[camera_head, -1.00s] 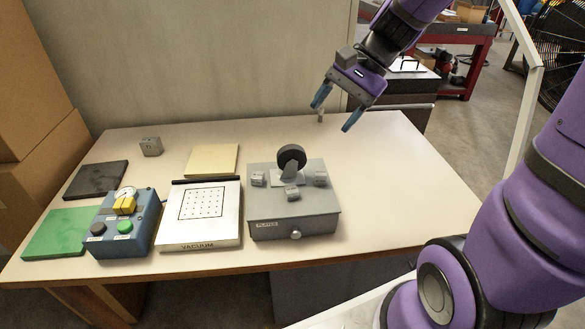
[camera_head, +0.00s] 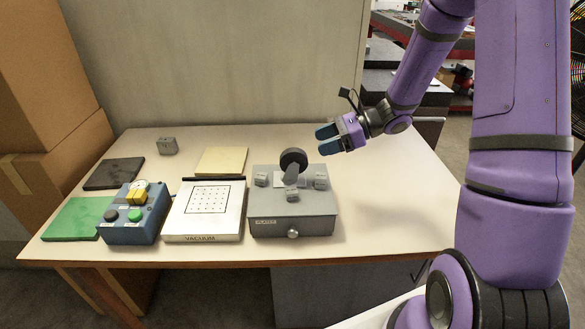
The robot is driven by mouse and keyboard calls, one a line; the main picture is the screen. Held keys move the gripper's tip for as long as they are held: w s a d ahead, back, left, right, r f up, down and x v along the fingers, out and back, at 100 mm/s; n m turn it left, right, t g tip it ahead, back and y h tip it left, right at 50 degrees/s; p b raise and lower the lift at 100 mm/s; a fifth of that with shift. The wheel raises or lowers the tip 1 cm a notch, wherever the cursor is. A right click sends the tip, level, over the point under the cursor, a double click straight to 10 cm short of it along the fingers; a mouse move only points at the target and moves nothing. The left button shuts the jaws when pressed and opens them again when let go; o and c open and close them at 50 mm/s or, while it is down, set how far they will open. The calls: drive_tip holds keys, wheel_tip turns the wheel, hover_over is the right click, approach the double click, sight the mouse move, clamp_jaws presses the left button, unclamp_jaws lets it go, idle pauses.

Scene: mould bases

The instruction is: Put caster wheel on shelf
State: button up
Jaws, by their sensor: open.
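The caster wheel (camera_head: 293,160) has a black wheel on a grey metal bracket. It sits on top of a grey metal box (camera_head: 290,222) with a drawer knob, among several small grey blocks. My gripper (camera_head: 322,139) is open and empty, to the right of and beyond the caster wheel and apart from it. Its blue fingertips point left. No shelf can be clearly made out.
Left of the grey box are a white vacuum plate (camera_head: 205,222), a blue control box (camera_head: 137,222), green (camera_head: 72,218), dark (camera_head: 114,173) and cream (camera_head: 222,161) slabs, and a grey block (camera_head: 168,146). The table (camera_head: 400,215) is clear on the right.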

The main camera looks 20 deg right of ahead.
sight(299, 150)
drive_tip(key=x, duration=0.9)
drive_tip(key=shift+f, duration=0.2)
drive_tip(key=shift+s, duration=0.1)
clamp_jaws()
drive_tip(key=shift+r, duration=0.1)
